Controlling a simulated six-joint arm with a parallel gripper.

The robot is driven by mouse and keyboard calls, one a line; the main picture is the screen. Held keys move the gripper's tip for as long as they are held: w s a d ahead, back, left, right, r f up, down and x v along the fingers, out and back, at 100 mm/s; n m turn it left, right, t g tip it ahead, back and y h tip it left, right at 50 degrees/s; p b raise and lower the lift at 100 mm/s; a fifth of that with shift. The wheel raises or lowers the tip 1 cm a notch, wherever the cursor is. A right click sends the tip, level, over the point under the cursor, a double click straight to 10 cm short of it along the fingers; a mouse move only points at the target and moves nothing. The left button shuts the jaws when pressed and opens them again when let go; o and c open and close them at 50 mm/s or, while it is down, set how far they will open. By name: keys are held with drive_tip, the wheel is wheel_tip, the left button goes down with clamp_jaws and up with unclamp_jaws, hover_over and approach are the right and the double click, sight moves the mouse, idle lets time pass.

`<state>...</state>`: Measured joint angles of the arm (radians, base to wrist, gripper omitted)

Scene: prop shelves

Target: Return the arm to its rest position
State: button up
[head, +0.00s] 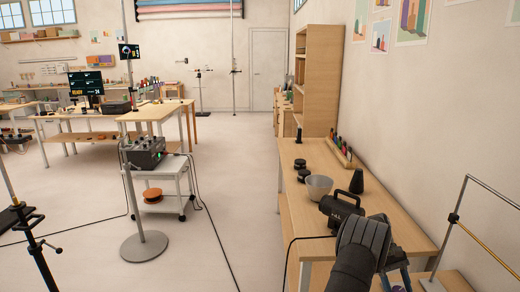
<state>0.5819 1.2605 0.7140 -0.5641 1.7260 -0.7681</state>
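A dark grey, ribbed, rounded part that looks like a section of my arm rises from the bottom edge at the lower right of the head view. It stands in front of the near end of the long wooden table (312,229). The fingers of my gripper cannot be made out, so I cannot see whether it holds anything.
A metal frame (455,217) stands right. A cart (160,188) stands left; open floor (245,185) lies between.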

drive_tip(key=v, duration=1.1)
drive_tip(key=x, duration=1.2)
drive_tip(key=shift+s, duration=0.1)
drive_tip(key=n+t+h, duration=0.1)
drive_tip(key=n+h, duration=0.1)
drive_tip(key=n, duration=0.1)
drive_tip(key=n+t+h, duration=0.1)
drive_tip(key=n, duration=0.1)
drive_tip(key=shift+a+n+h, duration=0.1)
drive_tip(key=shift+n+h, duration=0.3)
drive_tip(key=n+t+h, duration=0.2)
drive_tip(key=n+t, duration=0.2)
drive_tip(key=n, duration=0.1)
drive_tip(key=shift+n, duration=0.4)
drive_tip(key=shift+a+r+n+h, duration=0.2)
drive_tip(key=shift+r+n+h, duration=0.05)
drive_tip(key=shift+n+h, duration=0.05)
drive_tip(key=shift+v, duration=2.2)
